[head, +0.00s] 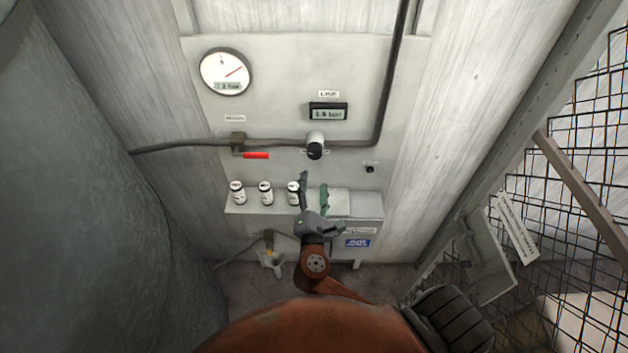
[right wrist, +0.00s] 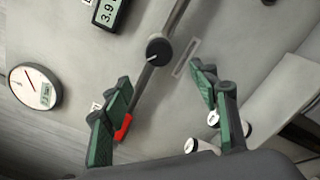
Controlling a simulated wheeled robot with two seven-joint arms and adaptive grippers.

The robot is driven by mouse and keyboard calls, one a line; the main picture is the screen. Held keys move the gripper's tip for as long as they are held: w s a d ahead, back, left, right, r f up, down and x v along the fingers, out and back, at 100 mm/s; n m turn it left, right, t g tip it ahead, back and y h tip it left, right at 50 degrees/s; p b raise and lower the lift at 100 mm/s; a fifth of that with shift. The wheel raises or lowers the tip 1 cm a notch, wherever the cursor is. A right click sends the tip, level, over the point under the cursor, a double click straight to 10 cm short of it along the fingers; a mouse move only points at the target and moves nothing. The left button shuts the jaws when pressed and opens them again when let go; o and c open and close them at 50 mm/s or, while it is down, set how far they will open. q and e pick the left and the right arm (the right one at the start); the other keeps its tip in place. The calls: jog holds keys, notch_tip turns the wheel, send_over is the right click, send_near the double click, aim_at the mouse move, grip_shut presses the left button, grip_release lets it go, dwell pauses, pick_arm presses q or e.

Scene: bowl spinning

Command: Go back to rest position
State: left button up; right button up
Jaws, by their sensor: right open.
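My right gripper (head: 315,194) is open and empty in front of the wall panel, over the ledge with the white cylinders. In the right wrist view its two green-padded fingers (right wrist: 165,115) stand wide apart, with the grey panel and pipe beyond them. The red valve handle (head: 256,155) lies horizontal below the pipe in the head view. In the right wrist view the red handle (right wrist: 123,128) shows right beside the left finger; I cannot tell whether they touch. My left gripper is not in view.
A black-and-white knob (head: 315,146) sits on the pipe (head: 190,145). A round gauge (head: 225,72) and a digital display (head: 328,112) are above. White cylinders (head: 265,193) stand on the ledge (head: 362,205). A large grey tank (head: 90,200) is left; wire mesh (head: 590,130) is right.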

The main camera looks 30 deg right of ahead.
dwell(0.4)
notch_tip(320, 180, down, 39)
jog(key=d+m+g+y+b, duration=0.2)
jog(key=g+y+b, duration=0.3)
jog(key=b, duration=0.2)
jog(key=s+f+m+g+b, duration=0.1)
jog(key=s+f, duration=0.2)
jog(key=f, duration=0.3)
jog(key=s+d+f+m+g+y+b, duration=0.1)
jog(key=s+f, duration=0.1)
jog(key=f, duration=0.3)
jog(key=s+f+m+g+b, duration=0.1)
jog(key=s+f, duration=0.2)
jog(key=f, duration=0.3)
jog(key=s+f+m+g+y+b, duration=0.1)
jog(key=s+f+m+g+b, duration=0.15)
jog(key=s+f, duration=0.6)
jog(key=s+f+m+g+y+b, duration=0.1)
jog(key=s+f+m, duration=0.2)
jog(key=s+f, duration=0.55)
jog(key=s+f+m+g+b, duration=0.1)
jog(key=s+f+m, duration=0.3)
jog(key=s+f, duration=0.4)
jog(key=s+f+m+g+y+b, duration=0.1)
jog(key=s+f+m+b, duration=0.3)
jog(key=s+f, duration=0.4)
jog(key=s, duration=0.5)
jog(key=shift+s+f+g, duration=0.2)
jog(key=shift+s+g, duration=0.15)
jog(key=shift+s, duration=0.05)
